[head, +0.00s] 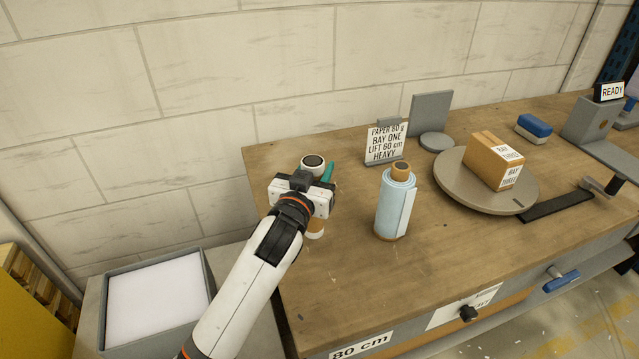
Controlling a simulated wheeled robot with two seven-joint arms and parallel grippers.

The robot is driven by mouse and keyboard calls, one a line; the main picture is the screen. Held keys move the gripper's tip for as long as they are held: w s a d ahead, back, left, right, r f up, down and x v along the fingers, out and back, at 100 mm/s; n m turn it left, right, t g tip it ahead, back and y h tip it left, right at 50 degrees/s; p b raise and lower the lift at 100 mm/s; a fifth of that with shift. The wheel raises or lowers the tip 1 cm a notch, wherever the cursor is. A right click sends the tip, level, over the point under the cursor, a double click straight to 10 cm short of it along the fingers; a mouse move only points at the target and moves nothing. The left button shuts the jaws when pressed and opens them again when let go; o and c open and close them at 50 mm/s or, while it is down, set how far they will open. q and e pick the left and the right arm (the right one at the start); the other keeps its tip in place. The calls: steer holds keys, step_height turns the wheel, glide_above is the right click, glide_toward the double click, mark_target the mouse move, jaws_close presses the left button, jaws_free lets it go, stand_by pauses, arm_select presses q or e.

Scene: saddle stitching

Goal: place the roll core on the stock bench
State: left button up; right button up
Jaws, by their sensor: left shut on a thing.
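My left gripper (312,190) is over the left part of the wooden stock bench (350,270). It is shut on an upright cylinder, which I take for the roll core (313,162). Its dark, pale-rimmed top shows above the gripper and its pale and brown lower end shows below. The gripper hides its middle. The lower end appears at or close to the bench top; I cannot tell if it touches. A teal piece shows beside the gripper. A light-blue wrapped roll (390,212) with a brown core end stands upright to the right. My right gripper is not in view.
A paper sign (387,143) stands behind the blue roll. A round turntable (455,188) carries a cardboard box (490,158). A grey bin (125,268) with white contents is left of the bench. Bench top in front of the blue roll is clear.

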arm_select(q)
steer(key=shift+f, duration=1.95)
steer(key=shift+f, duration=0.2)
steer(key=o, duration=1.2)
steer(key=shift+o, duration=0.2)
steer(key=shift+r, duration=0.1)
steer(key=v, duration=1.2)
steer(key=shift+b, duration=0.4)
steer(key=shift+r, duration=0.15)
